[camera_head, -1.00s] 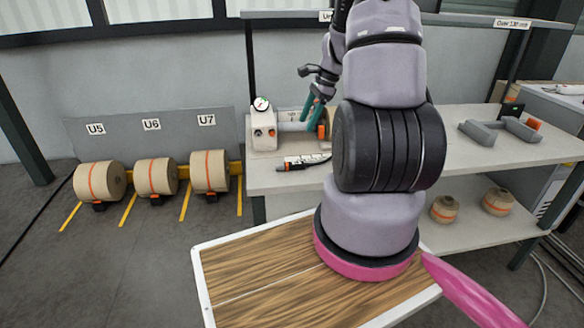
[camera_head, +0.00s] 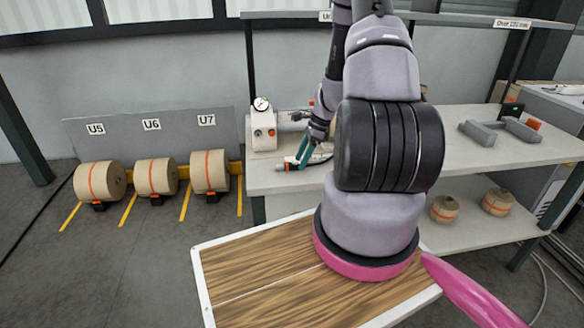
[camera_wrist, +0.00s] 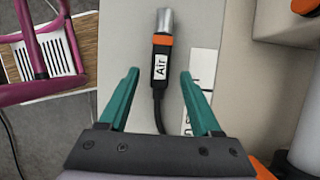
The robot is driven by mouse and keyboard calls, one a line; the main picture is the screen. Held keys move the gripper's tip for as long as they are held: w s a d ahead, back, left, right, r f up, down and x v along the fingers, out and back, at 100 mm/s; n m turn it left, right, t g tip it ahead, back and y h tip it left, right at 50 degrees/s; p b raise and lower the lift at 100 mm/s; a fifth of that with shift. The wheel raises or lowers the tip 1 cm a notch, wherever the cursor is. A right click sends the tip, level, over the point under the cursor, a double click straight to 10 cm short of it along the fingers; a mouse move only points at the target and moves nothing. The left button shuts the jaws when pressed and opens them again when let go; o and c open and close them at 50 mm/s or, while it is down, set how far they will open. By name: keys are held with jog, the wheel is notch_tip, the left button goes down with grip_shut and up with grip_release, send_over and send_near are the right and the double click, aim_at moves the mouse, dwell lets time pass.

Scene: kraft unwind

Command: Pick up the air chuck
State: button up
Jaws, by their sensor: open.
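The air chuck (camera_wrist: 161,62) lies on the light bench top, seen from above in the wrist view. In the head view my gripper (camera_head: 297,163) is low over the bench's front left part, and the chuck (camera_head: 279,167) shows only in part beside the fingers.
A white device with a gauge (camera_head: 263,130) stands on the bench (camera_head: 460,155) behind my gripper. Grey blocks (camera_head: 478,133) lie further right. Paper rolls (camera_head: 155,176) sit on the left, and rolls (camera_head: 444,208) lie on the lower shelf. A wood-topped surface (camera_head: 260,275) is in front.

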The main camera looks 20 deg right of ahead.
jog(key=shift+a+f, duration=0.25)
jog(key=shift+f, duration=0.3)
grip_shut()
notch_tip(320, 180, up, 10)
dwell(0.3)
